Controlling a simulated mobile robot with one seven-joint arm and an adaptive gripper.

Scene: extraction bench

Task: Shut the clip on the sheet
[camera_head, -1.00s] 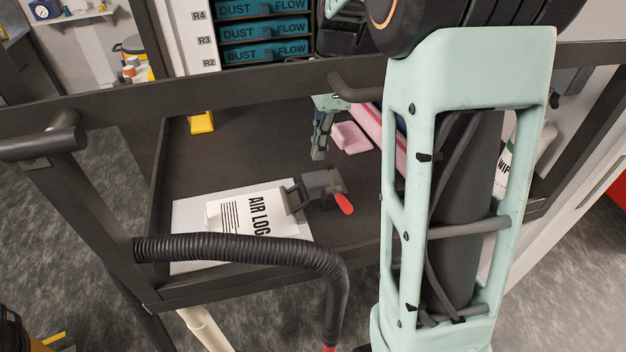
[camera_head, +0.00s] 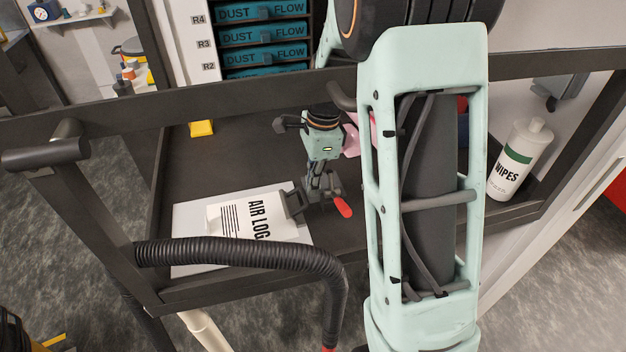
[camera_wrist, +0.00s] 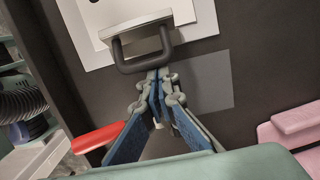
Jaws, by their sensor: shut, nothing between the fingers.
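The sheet (camera_head: 236,216), a white page headed AIR LOG, lies on a pale board (camera_head: 187,222) on the dark cart shelf. I cannot tell whether the loop presses on the sheet.
A ribbed black hose (camera_head: 235,252) crosses in front of the board. The cart's dark rail (camera_head: 230,88) runs behind my gripper. A pink block (camera_wrist: 300,120) lies to the right in the wrist view. A WIPES bottle (camera_head: 518,160) stands right of my arm.

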